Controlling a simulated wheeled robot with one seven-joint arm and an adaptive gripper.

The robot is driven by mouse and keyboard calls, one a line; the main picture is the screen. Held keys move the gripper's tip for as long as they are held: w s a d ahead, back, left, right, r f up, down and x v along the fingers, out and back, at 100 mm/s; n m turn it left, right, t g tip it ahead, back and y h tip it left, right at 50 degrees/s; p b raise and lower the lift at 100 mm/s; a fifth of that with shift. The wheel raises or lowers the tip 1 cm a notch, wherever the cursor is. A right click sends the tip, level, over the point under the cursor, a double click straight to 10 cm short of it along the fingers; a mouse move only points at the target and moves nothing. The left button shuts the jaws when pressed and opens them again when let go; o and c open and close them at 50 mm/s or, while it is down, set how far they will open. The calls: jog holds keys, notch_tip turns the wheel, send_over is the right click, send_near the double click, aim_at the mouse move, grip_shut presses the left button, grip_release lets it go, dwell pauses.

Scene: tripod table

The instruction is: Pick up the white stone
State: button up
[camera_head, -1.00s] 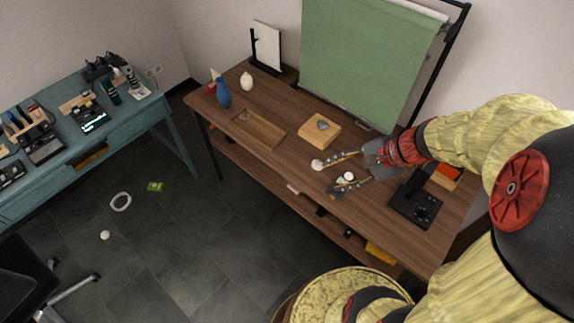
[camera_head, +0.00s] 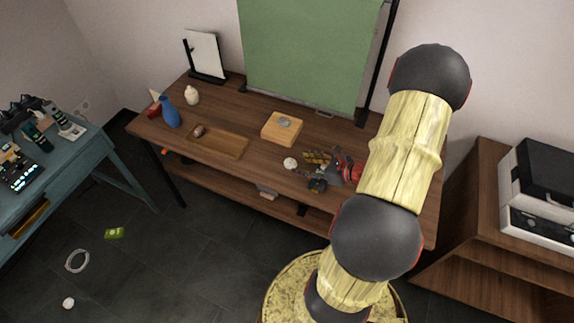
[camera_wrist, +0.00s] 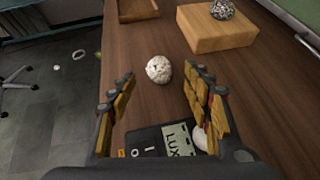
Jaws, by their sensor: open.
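The white stone (camera_head: 290,163) lies on the wooden table (camera_head: 235,110), in front of the wooden block. In the wrist view the white stone (camera_wrist: 158,69) is whole and clear, just beyond my fingertips and roughly midway between them. My gripper (camera_head: 309,171) is open and empty, low over the table to the right of the stone, fingers pointing at it. The wrist view shows both padded fingers of my gripper (camera_wrist: 157,79) spread apart. I cannot tell the exact height of the fingertips.
A lux meter (camera_wrist: 165,140) with a white dome lies below my fingers. A wooden block (camera_head: 272,136) with a grey stone (camera_head: 285,122) stands behind. A shallow tray (camera_head: 225,145), blue vase (camera_head: 169,112) and white vase (camera_head: 192,95) are to the left. A green backdrop (camera_head: 300,50) stands behind.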

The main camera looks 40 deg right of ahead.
aim_at(293, 162)
jog(key=b+x, duration=0.2)
jog(key=x, duration=0.3)
jog(key=shift+w, duration=0.2)
jog(key=c, duration=0.3)
jog(key=c, duration=0.8)
jog(key=shift+c, duration=0.4)
